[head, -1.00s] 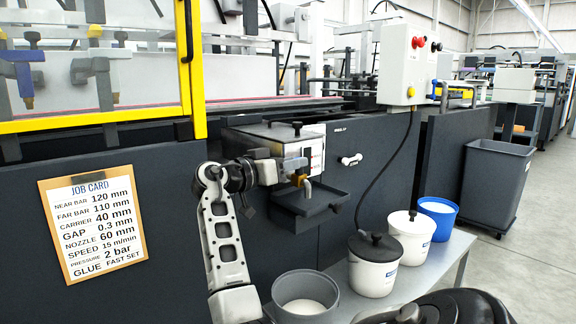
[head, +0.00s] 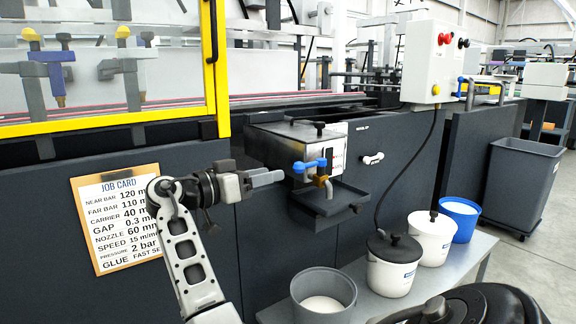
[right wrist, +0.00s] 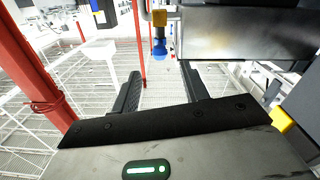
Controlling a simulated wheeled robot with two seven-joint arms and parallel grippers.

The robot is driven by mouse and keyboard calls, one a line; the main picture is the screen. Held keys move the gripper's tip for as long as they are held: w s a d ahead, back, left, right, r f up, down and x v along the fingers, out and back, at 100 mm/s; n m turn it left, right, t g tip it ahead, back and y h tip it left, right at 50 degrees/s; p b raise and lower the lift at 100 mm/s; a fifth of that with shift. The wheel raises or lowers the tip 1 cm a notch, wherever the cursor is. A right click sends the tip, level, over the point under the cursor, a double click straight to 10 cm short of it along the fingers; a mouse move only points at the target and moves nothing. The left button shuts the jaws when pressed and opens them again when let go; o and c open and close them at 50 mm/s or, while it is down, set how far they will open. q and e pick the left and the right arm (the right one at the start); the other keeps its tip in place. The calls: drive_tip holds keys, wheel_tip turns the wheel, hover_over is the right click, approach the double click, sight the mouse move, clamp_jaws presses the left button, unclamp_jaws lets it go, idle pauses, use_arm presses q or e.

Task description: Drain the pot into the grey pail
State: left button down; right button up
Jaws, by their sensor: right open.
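The steel glue pot (head: 275,147) with a black-knobbed lid is mounted on the machine's front. Its brass tap (head: 320,180) has a blue lever (head: 310,165) lying crosswise, and a grey spout (head: 328,191) points down over a dark tray (head: 335,210). No stream shows at the spout. The grey pail (head: 349,288) stands on the bench below, with white liquid in it. My right gripper (head: 277,177) is open and empty, just left of the lever and apart from it. The right wrist view shows the blue lever (right wrist: 159,48) beyond its spread fingers (right wrist: 163,88). My left gripper is not in view.
A white tub with a dark lid (head: 393,268), another white tub (head: 432,238) and a blue bucket (head: 459,218) stand along the bench (head: 478,255). A job card (head: 118,215) hangs on the left panel. A dark bin (head: 520,185) stands on the floor at right.

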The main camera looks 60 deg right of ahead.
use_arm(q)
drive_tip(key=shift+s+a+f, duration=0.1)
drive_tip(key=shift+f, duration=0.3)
use_arm(e)
drive_tip(key=shift+v, duration=1.6)
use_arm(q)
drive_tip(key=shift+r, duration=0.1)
